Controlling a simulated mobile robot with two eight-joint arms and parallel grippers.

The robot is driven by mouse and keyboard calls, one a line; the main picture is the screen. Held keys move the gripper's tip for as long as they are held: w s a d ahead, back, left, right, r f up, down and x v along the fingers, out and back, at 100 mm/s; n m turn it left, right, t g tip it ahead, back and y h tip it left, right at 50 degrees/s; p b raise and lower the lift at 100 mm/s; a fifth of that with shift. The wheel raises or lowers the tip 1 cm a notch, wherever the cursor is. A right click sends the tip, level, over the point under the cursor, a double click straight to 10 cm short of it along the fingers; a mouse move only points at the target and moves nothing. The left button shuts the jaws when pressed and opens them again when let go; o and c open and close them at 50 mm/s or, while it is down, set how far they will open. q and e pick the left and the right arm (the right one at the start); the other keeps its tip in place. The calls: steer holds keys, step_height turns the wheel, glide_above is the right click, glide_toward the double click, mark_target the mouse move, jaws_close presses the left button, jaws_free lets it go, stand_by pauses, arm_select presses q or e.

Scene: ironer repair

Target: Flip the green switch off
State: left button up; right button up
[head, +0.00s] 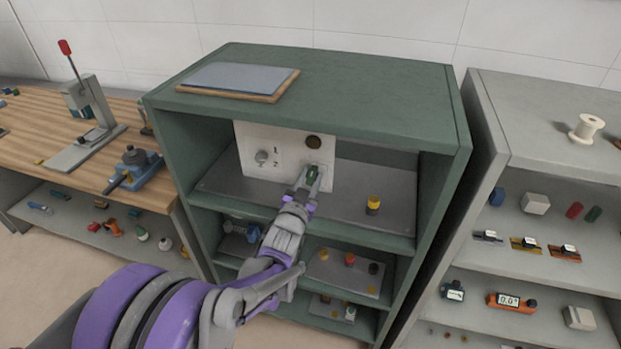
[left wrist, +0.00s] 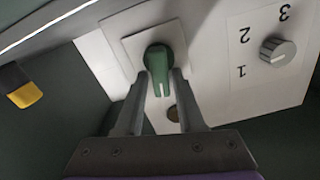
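The green switch (left wrist: 159,62) is a rotary knob with a pale mark on its handle, on a square plate. In the left wrist view its handle points down towards my gripper. The knob is on the white control panel (head: 250,150) inside the green cabinet; in the head view it shows small and partly covered at the tip of my gripper (head: 309,178). My left gripper (left wrist: 161,76) has one finger on each side of the knob, with narrow gaps; contact cannot be made out. My right gripper is not in view.
A grey dial (left wrist: 278,52) with numbers sits on the same panel. A yellow and black object (head: 373,205) stands on the shelf to the right. The green cabinet (head: 330,85) has side walls and a top around my arm. A wooden workbench (head: 40,130) stands left, grey shelves (head: 540,150) right.

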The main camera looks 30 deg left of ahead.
arm_select(q)
jaws_close()
steer(key=shift+a+f+n+b, duration=0.1)
steer(key=shift+f+n+b, duration=0.05)
steer(key=shift+n+b, duration=0.4)
steer(key=shift+a+n+b, duration=0.1)
steer(key=shift+n+b, duration=0.2)
steer(key=shift+n, duration=0.65)
steer(key=shift+o, duration=2)
jaws_free()
steer(key=shift+s, duration=0.1)
